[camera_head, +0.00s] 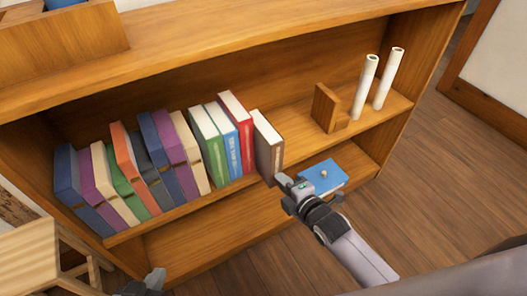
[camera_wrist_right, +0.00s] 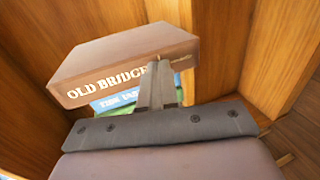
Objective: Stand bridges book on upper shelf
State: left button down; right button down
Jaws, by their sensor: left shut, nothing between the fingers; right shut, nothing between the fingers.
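The brown bridges book (camera_head: 268,148) stands upright on the upper shelf (camera_head: 225,192) at the right end of the row, beside a red book. In the right wrist view, the book (camera_wrist_right: 125,68) shows "OLD BRIDGE" on its spine, partly hidden by my fingers. My right gripper (camera_head: 284,184) is shut and empty, its tips at the lower front of the spine. It also shows in the right wrist view (camera_wrist_right: 158,72); whether the tips touch the book I cannot tell. My left gripper (camera_head: 153,283) is shut and empty at the bottom edge, mostly out of frame.
Several books (camera_head: 130,165) fill the shelf's left side. A wooden bookend (camera_head: 325,108) and two white cylinders (camera_head: 365,88) stand on the right, with bare shelf before them. A blue box-like object (camera_head: 318,180) lies lower down. A wooden stool (camera_head: 28,262) is at left.

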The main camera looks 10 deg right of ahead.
aim_at(277, 172)
jog(key=shift+w+a+b, duration=0.3)
jog(key=shift+w+b, duration=0.15)
jog(key=shift+w, duration=0.45)
jog(key=shift+w+a+b, duration=0.35)
jog(key=shift+w+b, duration=0.05)
jog(key=shift+w, duration=0.45)
jog(key=shift+w+a+b, duration=0.3)
jog(key=shift+w+b, duration=0.15)
jog(key=shift+w, duration=0.45)
jog(key=shift+w+a+b, duration=0.2)
jog(key=shift+w+b, duration=0.15)
jog(key=shift+w, duration=0.2)
jog(key=shift+w+a+b, duration=0.15)
jog(key=shift+w+b, duration=0.2)
jog(key=shift+w, duration=0.15)
jog(key=shift+s+d+p, duration=0.2)
jog(key=shift+s+p, duration=0.4)
jog(key=shift+s+d+p, duration=0.2)
jog(key=shift+s+p, duration=0.35)
jog(key=shift+s, duration=0.05)
jog(key=s+p, duration=0.1)
jog(key=s+d+p, duration=0.1)
jog(key=s, duration=0.1)
jog(key=s+d+p, duration=0.1)
jog(key=s, duration=0.1)
jog(key=shift+a, duration=0.1)
